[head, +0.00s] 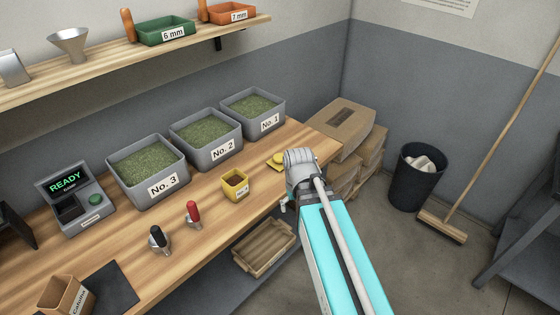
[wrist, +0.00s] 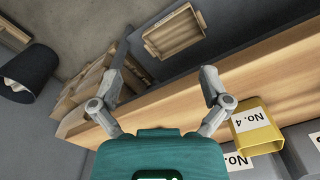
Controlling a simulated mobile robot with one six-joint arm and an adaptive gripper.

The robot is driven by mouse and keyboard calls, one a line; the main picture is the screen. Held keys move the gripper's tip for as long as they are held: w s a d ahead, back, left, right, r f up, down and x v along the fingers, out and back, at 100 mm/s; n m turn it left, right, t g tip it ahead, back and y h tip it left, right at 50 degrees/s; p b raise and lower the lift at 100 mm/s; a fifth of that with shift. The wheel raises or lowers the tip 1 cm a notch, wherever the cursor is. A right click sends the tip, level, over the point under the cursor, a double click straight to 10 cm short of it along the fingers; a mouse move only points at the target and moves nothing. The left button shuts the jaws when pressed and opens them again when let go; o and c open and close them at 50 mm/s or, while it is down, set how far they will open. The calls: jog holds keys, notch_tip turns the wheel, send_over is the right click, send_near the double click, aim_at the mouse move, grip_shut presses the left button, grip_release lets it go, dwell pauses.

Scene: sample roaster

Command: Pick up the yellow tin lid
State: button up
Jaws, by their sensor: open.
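The yellow tin lid (head: 275,162) lies on the wooden bench near its right end in the head view, just left of the end of my arm, which may cover part of it. I do not see the lid in the wrist view. The yellow tin marked No. 4 (head: 235,186) stands open on the bench to the lid's lower left, with dark contents; it also shows in the wrist view (wrist: 257,128). My gripper (wrist: 164,72) is open and empty in the wrist view, fingers spread at the bench edge. In the head view its fingers are mostly hidden by my arm.
Grey bins No. 1 (head: 266,122), No. 2 (head: 222,150) and No. 3 (head: 165,186) line the back of the bench (head: 215,235). A red-handled tool (head: 193,214) stands nearer the front. Sacks (head: 345,128), a black bin (head: 415,180) and a broom (head: 442,227) are right.

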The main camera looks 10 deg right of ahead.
aim_at(279, 157)
jog(key=w+r+n+p, duration=0.3)
jog(key=w+n, duration=0.2)
jog(key=w, duration=0.4)
jog(key=w+r+n+p, duration=0.3)
jog(key=w+n, duration=0.2)
jog(key=w, duration=0.4)
jog(key=w+r+n+p, duration=0.3)
jog(key=w+r+n, duration=0.1)
jog(key=w, duration=0.5)
jog(key=shift+w+a+n+p, duration=0.2)
jog(key=shift+w+n+p, duration=0.15)
jog(key=shift+n, duration=0.15)
notch_tip(279, 157, down, 8)
jog(key=b, duration=0.8)
jog(key=shift+f+b, duration=0.25)
jog(key=shift+b, duration=0.1)
jog(key=shift+f, duration=0.1)
jog(key=shift+s+d+f+b, duration=0.1)
jog(key=shift+d+f+b, duration=0.05)
jog(key=shift+f+b, duration=1.15)
jog(key=shift+s+d+f+b, duration=0.1)
jog(key=shift+f+b, duration=1.1)
jog(key=shift+b, duration=0.1)
jog(key=c, duration=1.1)
